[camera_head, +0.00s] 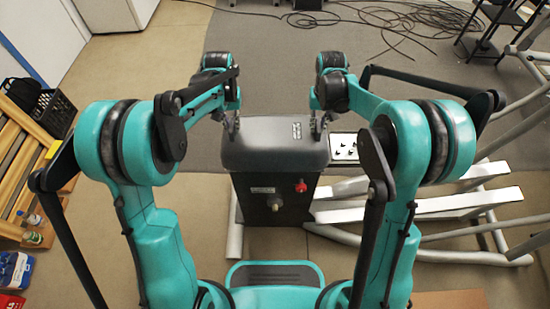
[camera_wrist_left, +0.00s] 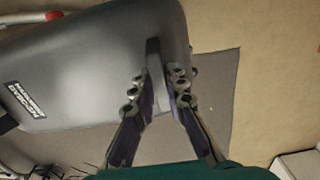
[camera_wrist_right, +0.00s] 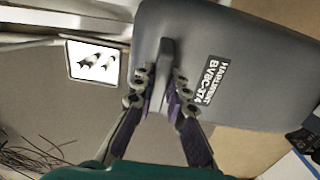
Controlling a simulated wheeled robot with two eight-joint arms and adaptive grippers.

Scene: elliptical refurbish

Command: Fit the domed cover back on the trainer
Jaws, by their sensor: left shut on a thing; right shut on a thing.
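The domed cover (camera_head: 275,140) is dark grey with rounded edges and lies across the top of the trainer body (camera_head: 268,205), a dark box with a red knob. Whether the cover touches the body or hovers just above it I cannot tell. My left gripper (camera_head: 232,124) is shut on a tab at the cover's left end, and in the left wrist view its fingers (camera_wrist_left: 157,75) pinch this tab. My right gripper (camera_head: 318,122) is shut on the matching tab at the right end; its fingers (camera_wrist_right: 163,80) show in the right wrist view.
A white tray (camera_head: 344,148) with several small black parts lies right of the cover. White frame tubes (camera_head: 450,204) run to the right. A wooden rack (camera_head: 22,150) and a black crate (camera_head: 52,112) stand at left. Black cables (camera_head: 405,20) lie on the floor behind.

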